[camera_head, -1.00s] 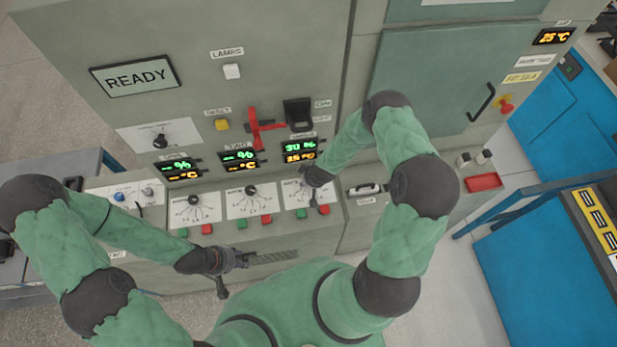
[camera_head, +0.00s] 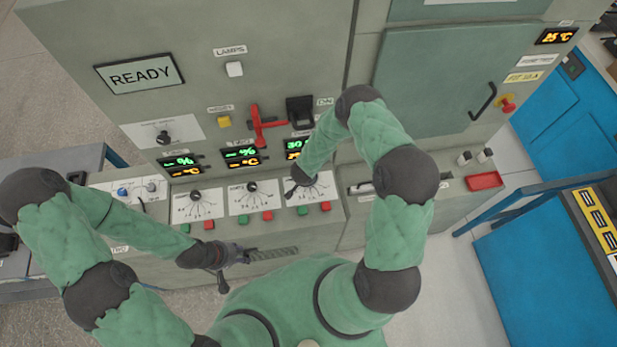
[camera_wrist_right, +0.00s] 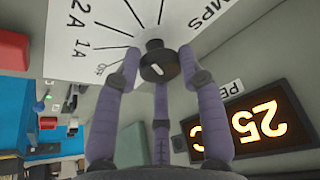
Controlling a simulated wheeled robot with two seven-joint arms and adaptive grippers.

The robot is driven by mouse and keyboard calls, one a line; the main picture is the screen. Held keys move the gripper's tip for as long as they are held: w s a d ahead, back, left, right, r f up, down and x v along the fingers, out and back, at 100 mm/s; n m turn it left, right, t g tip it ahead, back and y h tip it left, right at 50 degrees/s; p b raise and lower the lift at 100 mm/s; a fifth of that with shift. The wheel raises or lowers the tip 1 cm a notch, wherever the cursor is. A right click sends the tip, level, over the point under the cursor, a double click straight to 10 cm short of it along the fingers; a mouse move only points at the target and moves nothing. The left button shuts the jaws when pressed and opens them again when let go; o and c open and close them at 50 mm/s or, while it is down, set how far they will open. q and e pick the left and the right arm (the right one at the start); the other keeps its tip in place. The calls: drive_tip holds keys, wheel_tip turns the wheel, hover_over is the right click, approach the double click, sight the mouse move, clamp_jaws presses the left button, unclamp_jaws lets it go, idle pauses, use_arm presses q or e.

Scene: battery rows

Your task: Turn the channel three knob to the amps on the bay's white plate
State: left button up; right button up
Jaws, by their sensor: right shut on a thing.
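The third dial plate (camera_head: 322,189), white with a scale, sits at the right of a row of three on the sloping panel. My right gripper (camera_head: 291,189) is at it and covers its knob in the head view. In the right wrist view the dark round knob (camera_wrist_right: 158,62) is between the fingers of my right gripper (camera_wrist_right: 155,75), which is shut on it. The scale there shows 1A and 2A. A white plate (camera_head: 465,1) above the teal door is cut off by the top edge and unreadable. My left gripper (camera_head: 236,271) is empty, its fingers spread, in front of the panel.
Two other knobs (camera_head: 196,196) and (camera_head: 252,187) stand to the left, with red and green buttons below. A red lever (camera_head: 262,126) and a black switch (camera_head: 299,110) are above. The third display (camera_head: 296,145) is partly hidden by my right arm.

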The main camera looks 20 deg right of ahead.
drive_tip(key=shift+s+a+f, duration=0.1)
drive_tip(key=shift+s+f, duration=0.05)
drive_tip(key=shift+s, duration=0.05)
idle(0.4)
drive_tip(key=o, duration=1.1)
drive_tip(key=shift+o, duration=0.2)
drive_tip(key=shift+w, duration=0.1)
drive_tip(key=v, duration=1.2)
drive_tip(key=shift+w, duration=0.15)
